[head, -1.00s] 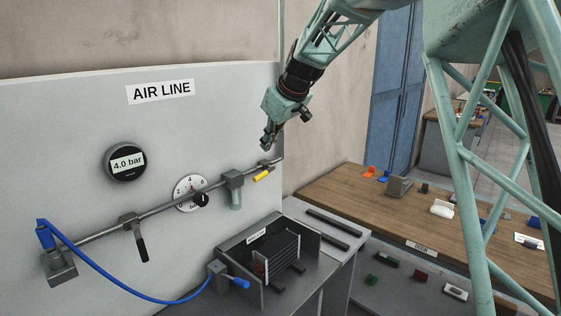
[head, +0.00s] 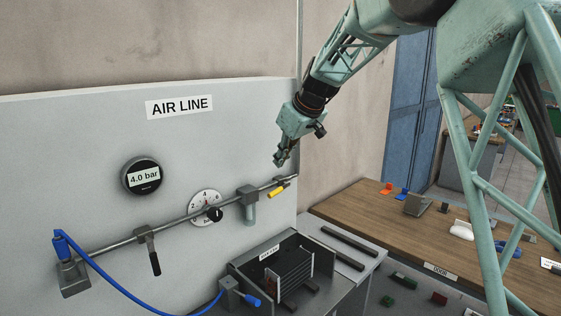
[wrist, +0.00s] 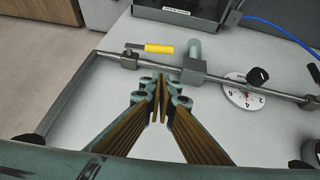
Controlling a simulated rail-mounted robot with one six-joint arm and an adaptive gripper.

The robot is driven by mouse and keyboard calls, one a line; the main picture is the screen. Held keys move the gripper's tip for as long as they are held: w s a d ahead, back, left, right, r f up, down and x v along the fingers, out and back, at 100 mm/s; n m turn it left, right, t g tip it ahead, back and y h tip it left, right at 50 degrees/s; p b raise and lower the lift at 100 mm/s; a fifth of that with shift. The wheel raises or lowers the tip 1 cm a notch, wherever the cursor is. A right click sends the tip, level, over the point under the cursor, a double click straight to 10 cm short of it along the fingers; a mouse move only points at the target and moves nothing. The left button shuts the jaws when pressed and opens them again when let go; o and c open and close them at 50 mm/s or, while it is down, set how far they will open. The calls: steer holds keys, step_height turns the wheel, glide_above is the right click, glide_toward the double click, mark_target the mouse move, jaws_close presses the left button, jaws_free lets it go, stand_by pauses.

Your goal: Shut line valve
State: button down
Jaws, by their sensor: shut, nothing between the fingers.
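A valve with a yellow lever (head: 278,191) sits near the right end of the grey pipe (head: 180,222) on the AIR LINE panel. The lever runs roughly along the pipe. In the wrist view the yellow lever (wrist: 160,49) shows beyond my fingertips, just past the pipe. A second lever, black (head: 155,263), hangs down across the pipe at the left. My gripper (head: 281,163) is shut and empty, close above the yellow lever in the head view and apart from it. In the wrist view my fingertips (wrist: 158,79) point toward the pipe, short of it.
A dial gauge with a black knob (head: 206,208) and a grey filter body (head: 248,209) sit on the pipe. A display (head: 142,176) reads 4.0 bar. A blue hose (head: 95,270) hangs at left. A dark open box (head: 285,275) stands below. A wooden bench (head: 400,225) is at right.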

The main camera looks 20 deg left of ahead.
glide_above(273, 192)
step_height(273, 192, down, 8)
steer(key=shift+f+p, duration=0.2)
steer(key=shift+p, duration=0.2)
steer(key=shift+d+f, duration=0.2)
steer(key=shift+f, duration=0.4)
steer(key=shift+d+f, duration=0.2)
steer(key=shift+f, duration=0.4)
